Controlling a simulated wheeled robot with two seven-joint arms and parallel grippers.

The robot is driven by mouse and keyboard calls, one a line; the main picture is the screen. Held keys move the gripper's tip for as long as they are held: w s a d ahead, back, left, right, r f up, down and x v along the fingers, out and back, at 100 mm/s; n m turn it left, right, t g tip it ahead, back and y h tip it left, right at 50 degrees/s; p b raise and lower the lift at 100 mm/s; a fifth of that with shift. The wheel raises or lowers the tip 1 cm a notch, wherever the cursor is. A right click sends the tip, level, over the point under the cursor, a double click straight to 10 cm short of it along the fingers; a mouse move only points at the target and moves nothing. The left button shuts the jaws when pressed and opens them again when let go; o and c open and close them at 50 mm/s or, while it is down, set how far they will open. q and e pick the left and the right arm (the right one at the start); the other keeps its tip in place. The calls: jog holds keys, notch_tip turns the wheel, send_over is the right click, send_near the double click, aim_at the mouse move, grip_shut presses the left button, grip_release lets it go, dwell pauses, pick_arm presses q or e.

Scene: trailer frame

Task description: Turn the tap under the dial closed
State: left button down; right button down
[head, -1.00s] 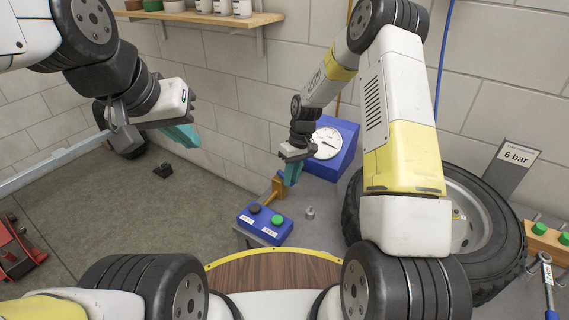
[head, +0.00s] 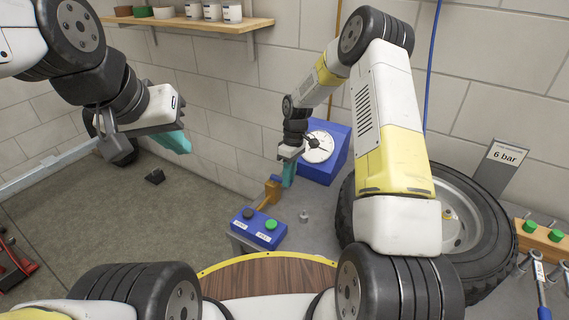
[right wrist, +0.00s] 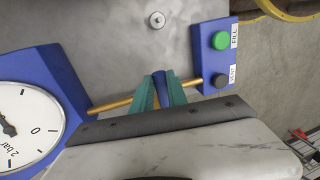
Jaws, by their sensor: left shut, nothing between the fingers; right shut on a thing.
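The dial (head: 319,146) is a white round face on a blue sloped housing; it shows partly in the right wrist view (right wrist: 22,125), cut by the left edge. A brass pipe (head: 273,190) runs from the housing to the button box, also in the right wrist view (right wrist: 112,105). My right gripper (head: 288,176) is at the pipe, below the dial. In the right wrist view its teal fingers (right wrist: 160,92) are shut on the blue tap handle (right wrist: 159,88), mostly hidden between them. My left gripper (head: 178,143) is shut and empty, in the air at left.
A blue button box (head: 258,229) with green and dark buttons sits at the bench's near edge. A small metal knob (head: 304,217) stands beside it. A large tyre (head: 475,272) lies to the right. A shelf (head: 190,22) hangs on the wall. Open floor lies left.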

jog(key=c, duration=1.3)
grip_release()
notch_tip(320, 180, up, 8)
jog(key=w+d, duration=0.1)
jog(key=shift+w+f, duration=0.15)
jog(key=shift+w, duration=0.05)
